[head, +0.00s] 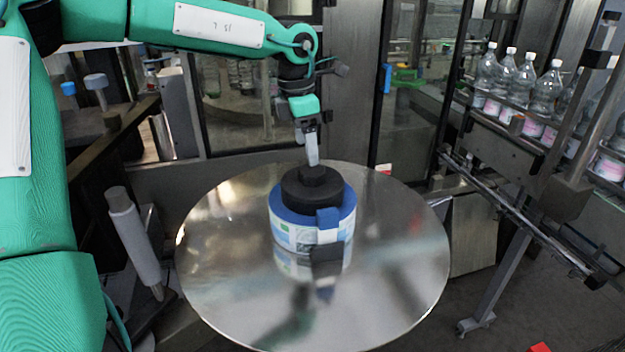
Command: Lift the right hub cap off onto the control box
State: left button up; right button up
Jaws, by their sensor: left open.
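A black hub cap (311,190) with a raised knob sits on top of a label reel (292,236) with a blue top and a printed side. The reel stands on a round shiny metal disc (225,285). My left gripper (312,160) points down right at the cap's knob, with its jaws open; the fingers are seen nearly edge-on. I cannot tell whether they are around the knob or just above it. No second hub cap shows. I cannot make out which thing is the control box. My right gripper is not in view.
A blue-and-white tab (328,224) hangs on the reel's front side. A grey-white roller (133,236) stands left of the disc. Clear bottles (545,90) line a conveyor at the right, with a slanted rail (515,212) below. The disc's front is bare.

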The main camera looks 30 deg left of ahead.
aim_at(312, 169)
pick_arm(q)
jog(key=shift+f, duration=0.2)
jog(key=shift+d+f, duration=0.15)
jog(key=f+p, duration=0.3)
jog(key=f, duration=0.1)
jog(key=shift+w+d, duration=0.3)
jog(key=shift+w, duration=0.05)
jog(key=shift+f, duration=0.4)
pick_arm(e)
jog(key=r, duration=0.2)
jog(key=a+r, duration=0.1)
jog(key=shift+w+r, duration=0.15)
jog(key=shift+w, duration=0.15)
pick_arm(q)
jog(key=shift+d, duration=0.1)
jog(key=c, duration=1.2)
jog(key=shift+o, duration=0.2)
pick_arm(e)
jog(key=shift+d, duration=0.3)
pick_arm(q)
jog(key=shift+r, duration=0.1)
